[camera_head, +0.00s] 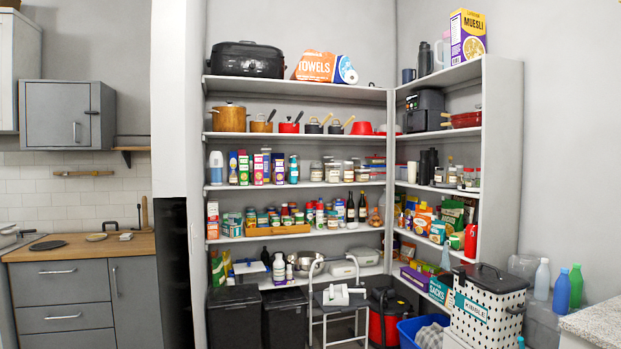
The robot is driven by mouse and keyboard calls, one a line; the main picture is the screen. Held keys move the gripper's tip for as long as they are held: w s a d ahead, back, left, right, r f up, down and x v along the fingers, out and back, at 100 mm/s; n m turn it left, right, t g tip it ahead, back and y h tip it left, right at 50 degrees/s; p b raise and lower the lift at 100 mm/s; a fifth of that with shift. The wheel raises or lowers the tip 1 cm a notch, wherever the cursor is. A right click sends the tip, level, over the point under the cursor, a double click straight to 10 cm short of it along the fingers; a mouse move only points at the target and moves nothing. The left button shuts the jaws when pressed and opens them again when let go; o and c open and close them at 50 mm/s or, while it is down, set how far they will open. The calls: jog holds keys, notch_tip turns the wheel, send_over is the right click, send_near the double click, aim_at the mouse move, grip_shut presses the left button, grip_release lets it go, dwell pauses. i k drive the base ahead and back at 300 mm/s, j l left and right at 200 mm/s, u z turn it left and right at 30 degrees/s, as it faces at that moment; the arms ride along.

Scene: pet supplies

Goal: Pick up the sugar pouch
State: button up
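I cannot single out the sugar pouch, as most labels are too small to read. Bag-like packs stand on the right-hand shelves: an orange pack (423,221) and a dark green pack (453,212) beside it. Which of these, if any, is the sugar pouch I cannot tell. My gripper is not seen in this view.
Corner shelving (300,133) is crowded with boxes, jars, bottles and pots. Below stand dark bins (234,318), a step stool (318,300) with a white object on it, a blue tub (405,330) and a dotted kibble bin (487,305). A counter (76,247) is at left.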

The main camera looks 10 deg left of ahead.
aim_at(292, 172)
jog(key=i+j+u, duration=0.1)
jog(key=i+u, duration=0.45)
jog(key=i, duration=3.95)
jog(key=j, duration=0.1)
